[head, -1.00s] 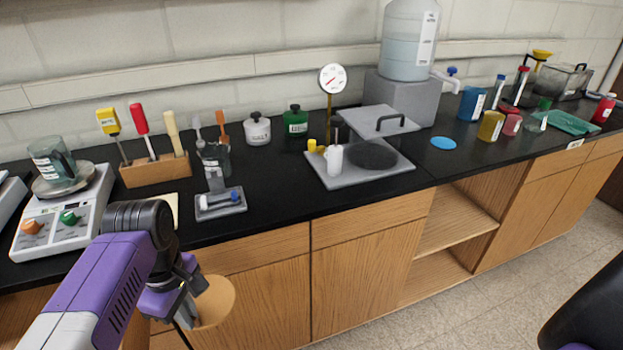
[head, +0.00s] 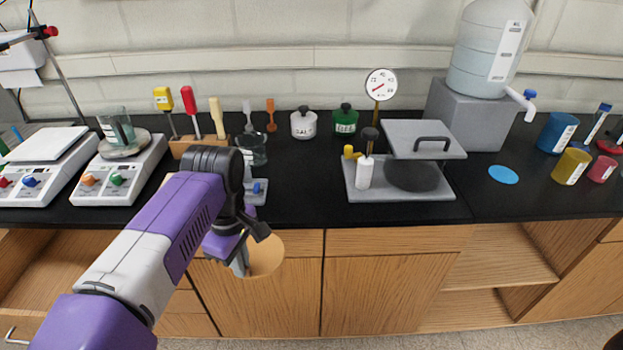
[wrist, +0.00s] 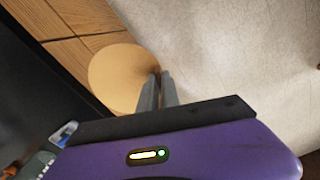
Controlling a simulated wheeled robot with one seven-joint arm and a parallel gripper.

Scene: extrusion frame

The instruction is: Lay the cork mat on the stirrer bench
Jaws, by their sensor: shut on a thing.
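The cork mat (head: 264,254) is a round, flat tan disc. My gripper (head: 243,262) is shut on its edge and holds it in front of the cabinet doors, below the countertop's front edge. In the wrist view the fingers (wrist: 157,82) pinch the rim of the mat (wrist: 120,75), which sticks out to the left over the floor and cabinet front. Two white stirrer-like units with knobs, one on the left (head: 30,178) and one nearer my arm (head: 115,182), stand on the black bench top (head: 300,190).
A wooden tool block (head: 195,148), a beaker (head: 252,150) and a small grey stand (head: 256,192) crowd the bench behind my arm. A grey plate with a raised lid (head: 425,138) stands to the right. Bare black top lies between the stand and plate.

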